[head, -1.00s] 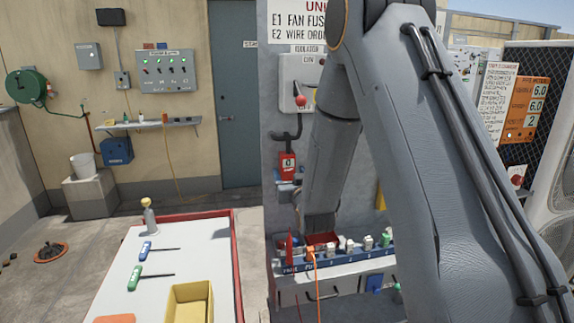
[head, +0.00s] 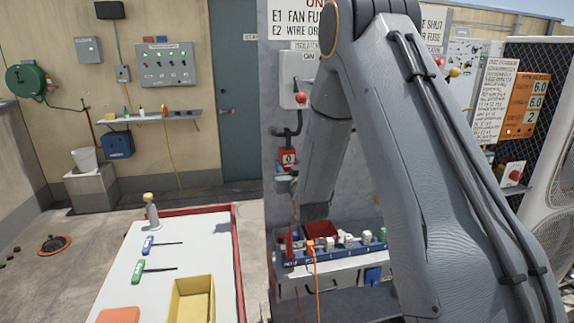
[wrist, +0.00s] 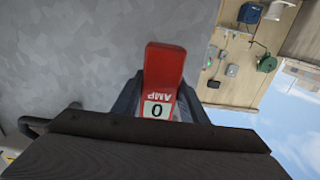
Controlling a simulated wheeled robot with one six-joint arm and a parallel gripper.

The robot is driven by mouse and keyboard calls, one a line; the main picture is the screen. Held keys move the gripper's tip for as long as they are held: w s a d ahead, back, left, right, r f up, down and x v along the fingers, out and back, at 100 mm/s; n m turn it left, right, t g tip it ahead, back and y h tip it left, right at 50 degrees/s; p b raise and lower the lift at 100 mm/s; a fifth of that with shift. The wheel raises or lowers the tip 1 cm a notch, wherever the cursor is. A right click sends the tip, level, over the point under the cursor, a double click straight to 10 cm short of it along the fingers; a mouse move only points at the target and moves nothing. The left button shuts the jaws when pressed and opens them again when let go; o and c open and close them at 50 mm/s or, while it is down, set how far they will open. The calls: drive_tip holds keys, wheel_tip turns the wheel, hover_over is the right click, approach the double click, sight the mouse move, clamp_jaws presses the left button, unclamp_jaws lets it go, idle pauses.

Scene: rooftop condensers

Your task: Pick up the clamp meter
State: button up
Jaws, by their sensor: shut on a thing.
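The clamp meter is a red body with a white "0" display. In the head view the clamp meter (head: 288,158) is upright in front of the grey panel, just below a black hooked part. In the wrist view the clamp meter (wrist: 165,72) shows upside down, with "AMP" beside the display. My gripper (wrist: 160,100) is shut on it, with a dark finger on each side. In the head view my gripper (head: 284,184) is small and partly hidden by my arm. I cannot tell whether the meter touches the panel.
The isolator with a red handle (head: 301,99) is above the meter. Below are a blue fuse strip (head: 300,257) and a red bin (head: 322,229). A white-topped table (head: 205,232) with screwdrivers and a yellow tray (head: 192,298) stands to the left.

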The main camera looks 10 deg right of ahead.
sight(289, 157)
drive_tip(key=shift+r, duration=0.15)
drive_tip(key=shift+r+b, duration=0.5)
drive_tip(key=shift+r, duration=0.25)
drive_tip(key=shift+r+b, duration=0.45)
drive_tip(key=shift+r, duration=0.45)
drive_tip(key=s+p, duration=0.2)
drive_tip(key=s, duration=1.6)
